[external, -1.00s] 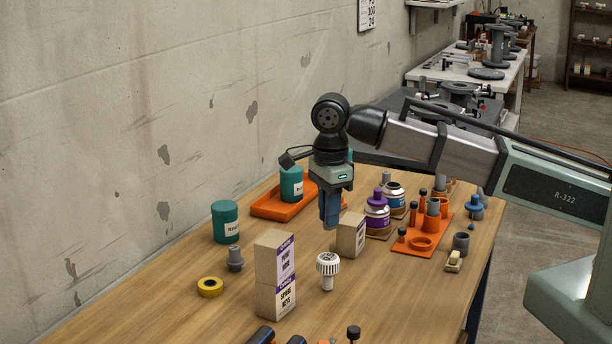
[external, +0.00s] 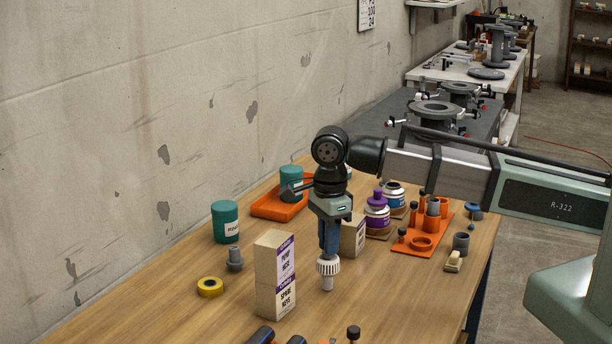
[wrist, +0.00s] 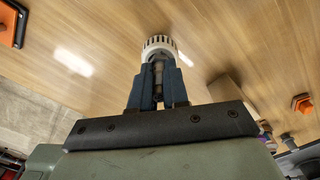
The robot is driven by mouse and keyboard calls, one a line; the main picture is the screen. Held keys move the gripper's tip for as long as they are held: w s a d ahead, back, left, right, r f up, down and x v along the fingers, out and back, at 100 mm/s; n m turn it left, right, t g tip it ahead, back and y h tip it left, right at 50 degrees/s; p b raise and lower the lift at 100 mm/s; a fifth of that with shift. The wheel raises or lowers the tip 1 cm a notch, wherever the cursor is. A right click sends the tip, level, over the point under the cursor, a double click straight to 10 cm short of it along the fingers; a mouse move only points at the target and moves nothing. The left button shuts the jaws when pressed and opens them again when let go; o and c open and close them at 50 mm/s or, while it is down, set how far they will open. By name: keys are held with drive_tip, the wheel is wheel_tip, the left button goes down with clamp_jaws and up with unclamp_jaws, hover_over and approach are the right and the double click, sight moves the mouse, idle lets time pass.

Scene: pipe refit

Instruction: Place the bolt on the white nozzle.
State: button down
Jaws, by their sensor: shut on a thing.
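The white nozzle (external: 327,267) stands upright on the table, its ribbed round cap on top and a narrow stem below. It also shows in the wrist view (wrist: 160,43), just beyond my fingertips. My gripper (external: 328,250) points straight down, directly over the nozzle, with its blue fingertips at the cap's top. In the wrist view, my gripper (wrist: 157,72) is shut on a slim grey part, which I take as the bolt (wrist: 158,77). The bolt's lower end is hidden at the cap; I cannot tell how far it sits in.
Stacked cardboard boxes (external: 275,290) stand close left of the nozzle, and another box (external: 353,236) stands behind it. A yellow ring (external: 210,287) and a grey fitting (external: 235,258) lie further left. An orange tray (external: 415,252) is at the right. Black-headed parts lie in front.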

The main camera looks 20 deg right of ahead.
drive_tip(key=c, duration=1.1)
unclamp_jaws()
wheel_tip(320, 180, up, 12)
drive_tip(key=shift+r, duration=0.1)
